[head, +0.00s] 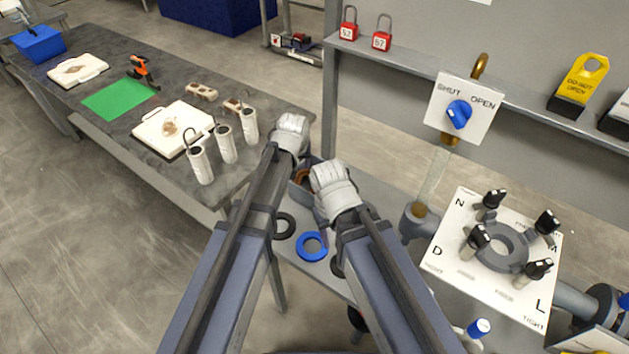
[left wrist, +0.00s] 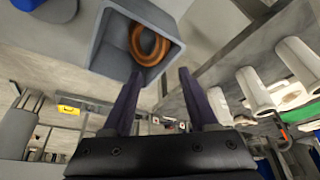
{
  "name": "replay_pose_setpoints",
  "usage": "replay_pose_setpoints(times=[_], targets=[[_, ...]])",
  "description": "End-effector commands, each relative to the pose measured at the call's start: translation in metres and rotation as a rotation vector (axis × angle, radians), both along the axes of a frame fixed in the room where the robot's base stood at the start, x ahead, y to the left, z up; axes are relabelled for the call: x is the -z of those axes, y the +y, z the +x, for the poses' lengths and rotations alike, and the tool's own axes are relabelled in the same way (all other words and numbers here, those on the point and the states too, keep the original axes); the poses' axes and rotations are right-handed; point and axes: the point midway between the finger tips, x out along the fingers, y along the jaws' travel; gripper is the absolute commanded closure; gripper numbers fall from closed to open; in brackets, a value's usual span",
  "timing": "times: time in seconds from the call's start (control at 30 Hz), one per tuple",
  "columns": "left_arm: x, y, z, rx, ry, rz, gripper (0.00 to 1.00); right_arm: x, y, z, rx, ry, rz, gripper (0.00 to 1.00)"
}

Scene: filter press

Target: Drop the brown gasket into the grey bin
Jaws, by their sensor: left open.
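The brown gasket (left wrist: 149,42) lies inside the grey bin (left wrist: 98,53) in the left wrist view, against its inner floor or wall. In the head view a bit of the brown gasket (head: 301,177) shows in the grey bin (head: 316,160), between my two hands, which hide most of the bin. My left gripper (left wrist: 161,74) is open and empty, its fingertips just outside the bin's rim. In the head view its fingers are hidden behind the hand. My right gripper (head: 323,236) is beside the bin, pointing down; its jaw gap is not clear.
A blue ring (head: 311,246) and a black ring (head: 284,225) lie on the grey bench (head: 374,204). The left table holds white canisters (head: 225,143), a tray (head: 172,128) and a green mat (head: 118,97). A valve plate (head: 492,258) stands at right.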

Motion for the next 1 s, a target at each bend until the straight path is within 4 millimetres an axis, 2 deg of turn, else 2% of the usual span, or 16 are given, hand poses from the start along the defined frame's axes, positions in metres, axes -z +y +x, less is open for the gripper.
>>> replay_pose_setpoints(times=[0.03, 0.2, 0.87, 0.93, 1.0], targets=[[-0.014, 0.0, -0.004, 0.0, 0.0, 0.0, 0.41, -0.014, 0.0, 0.0, 0.0, 0.0, 0.0, 0.5], [-0.026, 0.0, -0.01, 0.0, 0.0, 0.0, 0.41, -0.026, 0.0, 0.0, -0.001, 0.0, 0.0, 0.5], [-0.025, 0.0, -0.012, 0.001, 0.002, 0.0, 0.41, -0.025, 0.0, 0.0, -0.001, 0.0, 0.0, 0.5], [-0.023, 0.0, -0.024, 0.014, 0.019, 0.009, 0.41, -0.025, 0.0, 0.0, -0.001, 0.0, 0.0, 0.5], [-0.02, 0.001, -0.051, 0.045, 0.062, 0.029, 0.41, -0.025, 0.0, 0.0, -0.001, 0.0, 0.0, 0.5]])
